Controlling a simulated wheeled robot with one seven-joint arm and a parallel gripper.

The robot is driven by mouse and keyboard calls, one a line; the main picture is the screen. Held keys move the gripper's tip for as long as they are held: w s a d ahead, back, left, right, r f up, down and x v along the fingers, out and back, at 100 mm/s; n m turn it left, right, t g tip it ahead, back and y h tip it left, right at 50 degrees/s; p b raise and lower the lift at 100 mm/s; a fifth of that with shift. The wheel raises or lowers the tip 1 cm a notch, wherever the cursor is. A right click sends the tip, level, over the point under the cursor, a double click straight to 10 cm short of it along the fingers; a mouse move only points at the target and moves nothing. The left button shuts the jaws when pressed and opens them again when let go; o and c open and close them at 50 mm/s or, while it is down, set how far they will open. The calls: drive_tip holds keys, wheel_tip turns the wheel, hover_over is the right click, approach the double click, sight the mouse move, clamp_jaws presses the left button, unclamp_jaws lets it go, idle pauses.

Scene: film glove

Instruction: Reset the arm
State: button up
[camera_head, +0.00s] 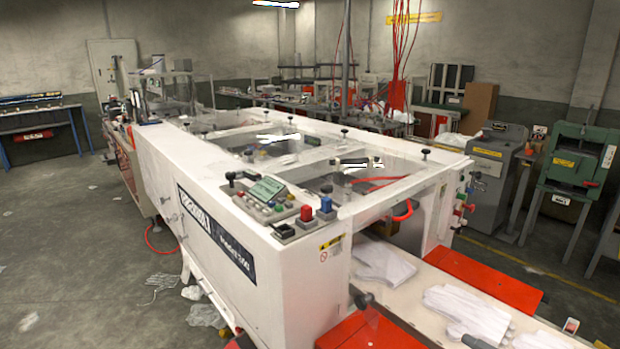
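No part of my arm or gripper shows clearly in the head view. A small dark grey piece (477,342) cuts into the bottom edge, and I cannot tell what it belongs to. A long white machine (215,185) fills the middle, with a control panel (265,200) of coloured buttons on its near top corner. White film gloves (466,308) lie flat on the pale outfeed bed (425,300) at the lower right. Another white glove (382,264) lies at the machine's opening.
Red-orange plates (485,278) flank the bed. A grey cabinet (490,180) and a green machine (580,155) stand at the right. A blue-legged table (40,112) stands at the left. White scraps (205,315) litter the floor beside the machine. The left floor (60,250) is mostly open.

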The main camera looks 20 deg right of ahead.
drive_tip(key=w+a+r+n+g, duration=0.3)
drive_tip(key=w+a+n+g, duration=0.25)
drive_tip(key=a, duration=0.55)
drive_tip(key=w+a+r+n+g, duration=0.4)
drive_tip(key=w+a+g, duration=0.3)
drive_tip(key=a, duration=0.3)
drive_tip(key=s+a+r+n+g+h, duration=0.1)
drive_tip(key=s+a+r+n+h, duration=0.15)
drive_tip(key=a, duration=0.25)
drive_tip(key=s+a+r+n+g+h, duration=0.1)
drive_tip(key=s+a+r+n, duration=0.15)
drive_tip(key=a, duration=0.35)
drive_tip(key=s+a+r+n+t+h, duration=0.1)
drive_tip(key=s+a+r, duration=0.1)
drive_tip(key=s, duration=0.4)
drive_tip(key=s+a+r+n+t+h, duration=0.1)
drive_tip(key=s+a+r+t, duration=0.1)
drive_tip(key=s, duration=0.4)
drive_tip(key=shift+s+r, duration=0.15)
drive_tip(key=shift+r, duration=0.1)
drive_tip(key=shift+a+n, duration=0.15)
drive_tip(key=shift+n, duration=0.1)
